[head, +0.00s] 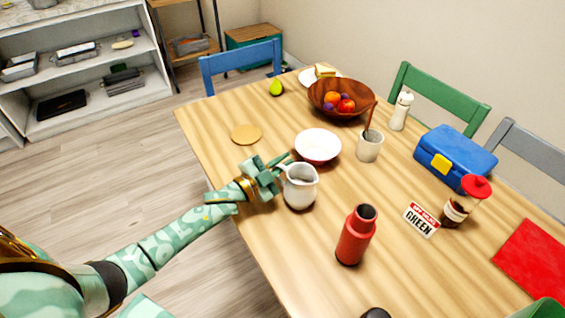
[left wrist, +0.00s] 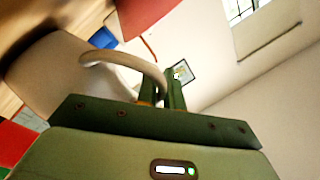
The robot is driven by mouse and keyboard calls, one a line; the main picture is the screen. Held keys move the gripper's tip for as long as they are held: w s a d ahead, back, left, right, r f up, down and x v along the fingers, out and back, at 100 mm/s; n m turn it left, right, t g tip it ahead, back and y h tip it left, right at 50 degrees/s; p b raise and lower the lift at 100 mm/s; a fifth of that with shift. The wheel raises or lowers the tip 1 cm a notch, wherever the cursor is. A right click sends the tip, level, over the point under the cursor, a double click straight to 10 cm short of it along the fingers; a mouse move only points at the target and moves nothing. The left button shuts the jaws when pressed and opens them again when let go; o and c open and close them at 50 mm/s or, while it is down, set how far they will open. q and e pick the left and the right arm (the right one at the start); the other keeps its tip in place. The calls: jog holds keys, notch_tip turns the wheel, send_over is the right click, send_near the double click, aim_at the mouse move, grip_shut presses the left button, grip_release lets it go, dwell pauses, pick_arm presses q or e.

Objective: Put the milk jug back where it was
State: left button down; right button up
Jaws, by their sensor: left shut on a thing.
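The white milk jug (head: 301,188) is near the table's left edge, upright, and appears to be at or just above the tabletop; I cannot tell whether its base touches. My left gripper (head: 279,173) reaches in from the left and is shut on the jug's handle. In the left wrist view the pale jug (left wrist: 60,75) lies to the left, its curved handle running between the fingers of the gripper (left wrist: 160,95). A round tan coaster (head: 246,134) lies bare on the table beyond the gripper. My right gripper is not in view.
A white bowl with a red outside (head: 318,148) stands just behind the jug. A red bottle (head: 356,236) stands in front and right. The table's left strip is clear.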

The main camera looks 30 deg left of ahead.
pick_arm(q)
jog(key=c, duration=1.9)
grip_release()
jog(key=shift+f, duration=0.2)
jog(key=o, duration=0.4)
jog(key=shift+r, duration=0.1)
jog(key=shift+s+r, duration=0.1)
jog(key=shift+r, duration=0.05)
jog(key=p+v, duration=0.2)
jog(key=v, duration=1)
